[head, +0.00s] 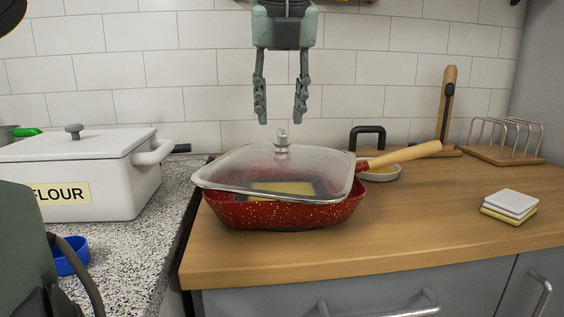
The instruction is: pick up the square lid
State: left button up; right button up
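The square lid (325,168) is clear glass with a pale rim and a small metal knob (282,146) on top. It rests on a red speckled square pan (290,213) and looks slightly askew, overhanging the pan at the left. Something yellow and dark shows through the glass. My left gripper (281,117) points straight down above the lid. Its two fingers are apart, with nothing between them, and in the picture their tips end just above the knob. My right gripper is not in view.
A pan handle (405,154) sticks out right over a small dish (378,173). A white flour box (90,185) and blue bowl (70,257) stand left. A toast rack (505,140) and stacked coasters (511,204) are right. The wooden counter's front is clear.

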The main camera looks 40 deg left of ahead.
aim_at(282, 131)
pick_arm(q)
jog(key=shift+x, duration=2)
jog(key=shift+w+d+r, duration=0.1)
jog(key=shift+w, duration=0.1)
grip_shut()
jog(key=shift+r, duration=0.1)
